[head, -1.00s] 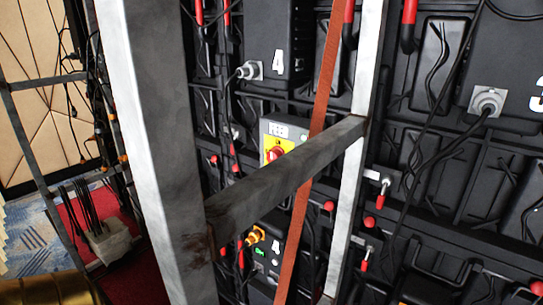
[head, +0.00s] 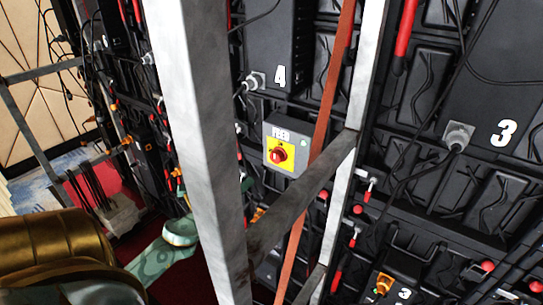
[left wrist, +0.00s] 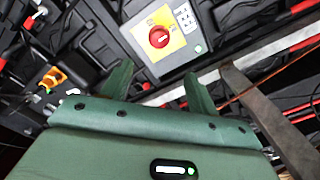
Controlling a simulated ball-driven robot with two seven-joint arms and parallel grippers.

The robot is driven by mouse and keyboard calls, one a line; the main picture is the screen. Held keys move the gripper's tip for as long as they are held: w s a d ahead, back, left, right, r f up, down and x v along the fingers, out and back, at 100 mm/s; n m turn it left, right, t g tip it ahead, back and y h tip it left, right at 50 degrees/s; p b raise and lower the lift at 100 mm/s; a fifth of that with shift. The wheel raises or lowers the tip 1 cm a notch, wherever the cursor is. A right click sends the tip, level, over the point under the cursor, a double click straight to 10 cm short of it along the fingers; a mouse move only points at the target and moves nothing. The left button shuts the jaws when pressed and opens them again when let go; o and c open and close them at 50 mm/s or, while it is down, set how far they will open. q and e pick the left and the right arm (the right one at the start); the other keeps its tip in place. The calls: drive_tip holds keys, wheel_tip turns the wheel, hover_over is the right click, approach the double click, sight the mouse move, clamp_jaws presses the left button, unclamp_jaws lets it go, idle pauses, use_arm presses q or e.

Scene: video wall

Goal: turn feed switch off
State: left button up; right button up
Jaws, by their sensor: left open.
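The feed switch is a red rotary knob (head: 277,155) on a yellow plate, on a grey box (head: 289,131) labelled FEED with a small green light. In the left wrist view the knob (left wrist: 159,37) lies just beyond my fingertips. The knob's exact angle is hard to read. My left gripper (left wrist: 160,80) is open, with its two green fingers apart and nothing between them. In the head view its arm (head: 165,250) comes from the lower left and passes behind the upright post, which hides most of the gripper. The knob and fingers look apart. My right gripper is not in view.
A thick grey upright post (head: 200,120) stands close in front, with a slanting crossbar (head: 300,205) just below the switch. An orange strap (head: 328,120) runs close right of the box. Black panels with loose cables fill the wall. An orange connector (left wrist: 52,78) sits left of my fingers.

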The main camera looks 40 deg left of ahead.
sight(274, 159)
use_arm(q)
drive_tip(key=w, duration=0.5)
drive_tip(key=w+a, duration=0.1)
drive_tip(key=w, duration=0.9)
drive_tip(key=shift+w+a+f, duration=0.1)
drive_tip(key=shift+w+a, duration=0.25)
drive_tip(key=shift+a, duration=0.05)
drive_tip(key=c, duration=1)
